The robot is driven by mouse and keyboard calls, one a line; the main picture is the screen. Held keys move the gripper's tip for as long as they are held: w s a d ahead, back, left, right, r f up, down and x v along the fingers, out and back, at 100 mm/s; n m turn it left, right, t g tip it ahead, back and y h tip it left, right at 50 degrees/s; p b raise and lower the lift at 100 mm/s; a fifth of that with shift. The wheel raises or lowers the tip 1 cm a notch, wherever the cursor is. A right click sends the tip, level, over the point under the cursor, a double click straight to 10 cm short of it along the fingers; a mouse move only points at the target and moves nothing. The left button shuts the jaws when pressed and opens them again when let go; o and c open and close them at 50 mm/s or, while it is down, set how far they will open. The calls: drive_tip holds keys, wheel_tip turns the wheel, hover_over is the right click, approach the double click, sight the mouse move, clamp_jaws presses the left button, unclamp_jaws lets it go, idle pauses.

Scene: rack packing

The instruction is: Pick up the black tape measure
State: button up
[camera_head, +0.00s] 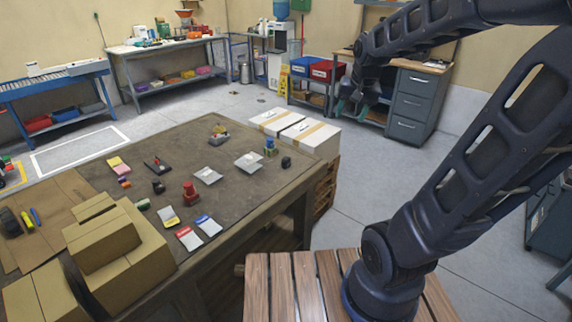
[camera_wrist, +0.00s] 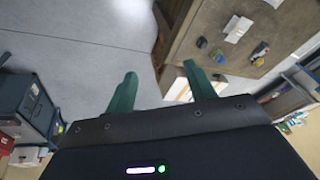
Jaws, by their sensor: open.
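My gripper (camera_head: 350,108) is raised over the floor to the right of the brown table, well away from the objects on it. In the wrist view its two green fingers (camera_wrist: 160,72) are spread apart with nothing between them. A small rounded black object (camera_head: 286,162), possibly the tape measure, lies near the table's right corner. It seems to show in the wrist view too, as a dark object (camera_wrist: 201,43). Another small black object (camera_head: 159,187) lies mid-table, and a dark one (camera_head: 10,222) lies on cardboard at the left. I cannot tell for certain which is the tape measure.
The brown table (camera_head: 237,190) holds several cards, a red object (camera_head: 190,193) and a blue-green object (camera_head: 270,147). Cardboard boxes (camera_head: 103,238) fill its near left. White boxes (camera_head: 310,135) stand beyond its right corner.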

drive_tip(key=w+a+f+m, duration=0.1)
drive_tip(key=w+a+f, duration=0.25)
drive_tip(key=w, duration=0.45)
drive_tip(key=m+h, duration=0.4)
drive_tip(key=m, duration=0.1)
approach(286, 158)
drive_tip(key=shift+x, duration=6)
drive_tip(key=shift+c, duration=0.2)
drive_tip(key=c, duration=1.1)
drive_tip(key=shift+c, duration=0.2)
